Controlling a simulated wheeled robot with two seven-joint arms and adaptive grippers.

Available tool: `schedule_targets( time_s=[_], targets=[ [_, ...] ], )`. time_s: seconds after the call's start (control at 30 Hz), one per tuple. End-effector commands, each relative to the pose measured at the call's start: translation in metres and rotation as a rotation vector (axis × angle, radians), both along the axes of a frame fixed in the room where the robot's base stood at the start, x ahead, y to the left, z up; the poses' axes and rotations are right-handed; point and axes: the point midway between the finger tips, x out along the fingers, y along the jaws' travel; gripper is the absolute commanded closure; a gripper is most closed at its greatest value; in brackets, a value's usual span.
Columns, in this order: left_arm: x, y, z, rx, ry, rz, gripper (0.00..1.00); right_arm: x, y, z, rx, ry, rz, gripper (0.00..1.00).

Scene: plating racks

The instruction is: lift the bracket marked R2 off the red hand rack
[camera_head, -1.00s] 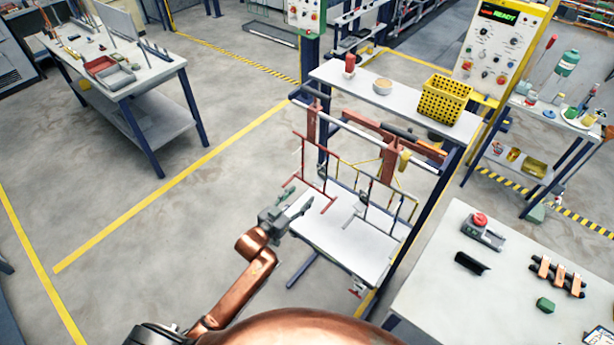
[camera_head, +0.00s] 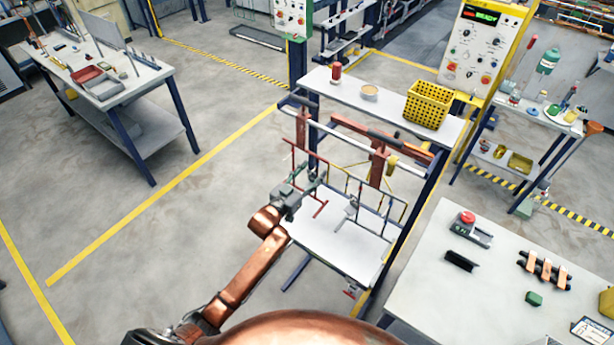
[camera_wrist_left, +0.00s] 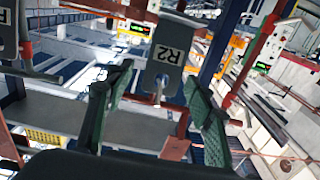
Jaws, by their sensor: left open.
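The bracket marked R2 (camera_wrist_left: 166,58) is a grey plate with a dark label, hanging from above in the left wrist view. A metal hook or pin shows at its lower end. My left gripper (camera_wrist_left: 158,108) is open, with its green-padded fingers on either side below the bracket; I cannot tell whether they touch it. In the head view the left gripper (camera_head: 308,186) overlaps the red hand rack (camera_head: 320,208), which hangs from the rail at the left, and the bracket cannot be made out there. My right gripper is out of view.
A second rack of thin yellow and grey bars (camera_head: 375,190) hangs right of the red one. A white shelf (camera_head: 320,84) above holds a yellow basket (camera_head: 428,104). A worktable (camera_head: 420,280) stands at right.

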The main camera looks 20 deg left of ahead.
Motion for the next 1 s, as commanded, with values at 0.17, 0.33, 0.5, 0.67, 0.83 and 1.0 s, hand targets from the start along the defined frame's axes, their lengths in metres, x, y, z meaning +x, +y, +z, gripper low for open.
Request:
schedule_targets(
  time_s=[0.17, 0.33, 0.5, 0.67, 0.83, 1.0],
  targets=[
    [0.0012, -0.0004, -0.0007, 0.0, 0.001, 0.0, 0.51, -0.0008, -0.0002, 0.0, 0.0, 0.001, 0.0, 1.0],
    [0.0011, -0.0004, -0.0006, 0.0, 0.001, 0.0, 0.56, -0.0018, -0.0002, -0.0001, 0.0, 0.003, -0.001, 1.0],
    [0.001, -0.0004, -0.0005, 0.0, 0.001, 0.0, 0.68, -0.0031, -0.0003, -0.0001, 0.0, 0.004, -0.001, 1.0],
    [0.001, -0.0002, -0.0005, 0.0, 0.001, 0.0, 0.79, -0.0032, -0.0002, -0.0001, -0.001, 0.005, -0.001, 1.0],
    [0.001, -0.0002, -0.0005, 0.0, 0.001, 0.0, 0.91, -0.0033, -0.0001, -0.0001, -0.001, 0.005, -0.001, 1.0],
    [0.001, -0.0002, -0.0004, 0.0, 0.001, 0.0, 0.75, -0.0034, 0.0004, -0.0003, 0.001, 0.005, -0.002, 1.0]
  ],
)
